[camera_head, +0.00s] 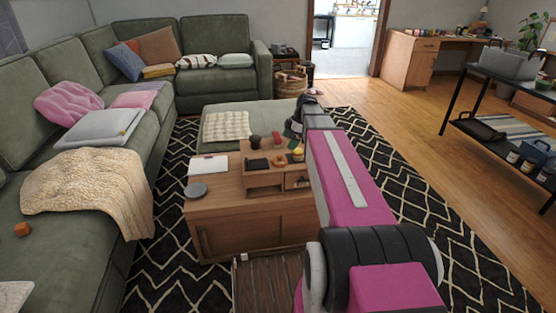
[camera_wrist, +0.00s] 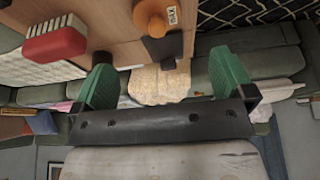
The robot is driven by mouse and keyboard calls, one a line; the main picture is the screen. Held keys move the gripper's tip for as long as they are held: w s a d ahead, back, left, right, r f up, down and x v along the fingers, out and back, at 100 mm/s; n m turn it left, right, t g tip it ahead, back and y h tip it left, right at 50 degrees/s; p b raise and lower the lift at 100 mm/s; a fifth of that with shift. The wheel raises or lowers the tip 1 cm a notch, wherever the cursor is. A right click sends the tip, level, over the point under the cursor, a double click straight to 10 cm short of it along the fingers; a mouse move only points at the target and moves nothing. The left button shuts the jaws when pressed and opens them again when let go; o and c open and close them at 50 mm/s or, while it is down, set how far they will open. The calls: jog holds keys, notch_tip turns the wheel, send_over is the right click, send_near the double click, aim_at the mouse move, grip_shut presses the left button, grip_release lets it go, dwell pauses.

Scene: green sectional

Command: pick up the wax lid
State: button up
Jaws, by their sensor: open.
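An orange round item (camera_wrist: 151,18) with a small white label beside it is at the top of the wrist view, on a wooden surface. It may be the wax lid, but I cannot tell for sure. A small orange item (camera_head: 297,154) on the coffee table's raised shelf in the head view looks like the same thing. My gripper (camera_wrist: 163,62) has two green fingers spread wide with nothing between them. In the head view, my gripper (camera_head: 294,128) is near the table's far right corner, partly hidden by my arm. The orange item is apart from the fingers.
A red block-like item with white bristles (camera_wrist: 55,42) and a dark flat item (camera_wrist: 162,48) are near the orange item. The coffee table (camera_head: 240,214) also bears a grey disc (camera_head: 196,190) and a white pad (camera_head: 209,164). A green sofa (camera_head: 56,200) stands at left.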

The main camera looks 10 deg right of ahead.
aim_at(281, 155)
jog(key=shift+a+x, duration=0.2)
jog(key=shift+x, duration=5.1)
jog(key=shift+w+r, duration=0.1)
jog(key=shift+w, duration=0.1)
jog(key=c, duration=0.9)
